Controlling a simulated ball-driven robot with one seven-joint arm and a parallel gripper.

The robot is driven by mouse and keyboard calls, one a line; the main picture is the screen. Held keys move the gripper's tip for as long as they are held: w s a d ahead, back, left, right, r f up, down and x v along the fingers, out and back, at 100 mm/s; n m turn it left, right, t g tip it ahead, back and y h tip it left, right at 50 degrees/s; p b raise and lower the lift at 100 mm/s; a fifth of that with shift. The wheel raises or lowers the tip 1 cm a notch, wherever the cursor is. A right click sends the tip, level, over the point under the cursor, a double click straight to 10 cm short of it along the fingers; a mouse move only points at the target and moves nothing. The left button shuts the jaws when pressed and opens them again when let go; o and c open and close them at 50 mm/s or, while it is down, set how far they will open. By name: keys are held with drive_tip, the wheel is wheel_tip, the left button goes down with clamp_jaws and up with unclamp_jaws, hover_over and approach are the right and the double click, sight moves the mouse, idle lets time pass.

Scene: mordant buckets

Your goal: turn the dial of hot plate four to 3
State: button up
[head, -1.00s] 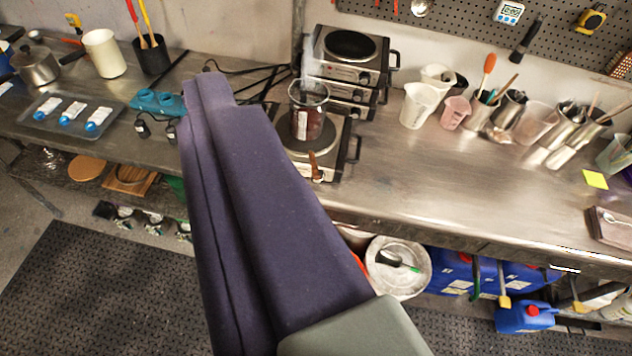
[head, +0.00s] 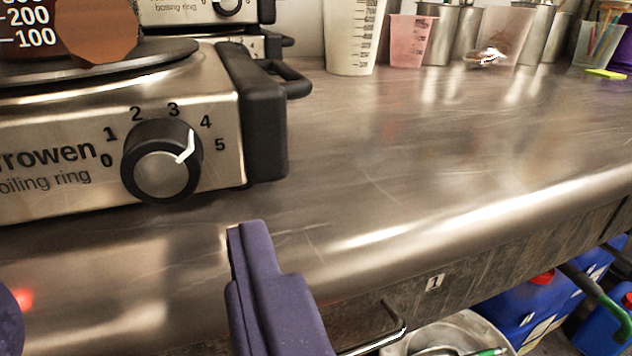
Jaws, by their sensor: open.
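A steel hot plate (head: 60,130) marked "boiling ring" fills the left of the head view. No plate number shows on it. Its black dial (head: 160,175) has a silver face, and its white pointer is turned up and right, close to 4. The marks 0 to 5 run around the dial. My gripper (head: 128,272) is open, in front of and below the dial, not touching it. Its right purple finger is in full view; only a sliver of the left one shows at the left edge. A graduated vessel with dark red contents (head: 40,35) stands on the plate.
A black side handle (head: 262,110) sticks out right of the dial. A white beaker (head: 352,40) and a pink beaker (head: 410,42) stand at the back. The steel bench (head: 450,130) is clear to the right. A bucket (head: 455,335) is below its edge.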

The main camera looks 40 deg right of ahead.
sight(159, 172)
drive_tip(key=shift+t, duration=0.3)
drive_tip(key=x, duration=0.2)
drive_tip(key=b+x, duration=0.1)
drive_tip(key=x, duration=0.1)
drive_tip(key=b+x, duration=0.1)
drive_tip(key=x, duration=0.1)
drive_tip(key=shift+w+d+f, duration=0.15)
drive_tip(key=shift+d+f, duration=0.1)
drive_tip(key=shift+d, duration=0.2)
drive_tip(key=shift+w+d+r, duration=0.1)
drive_tip(key=shift+w+d, duration=0.05)
drive_tip(key=shift+w, duration=0.45)
drive_tip(key=shift+c, duration=0.2)
drive_tip(key=c, duration=1)
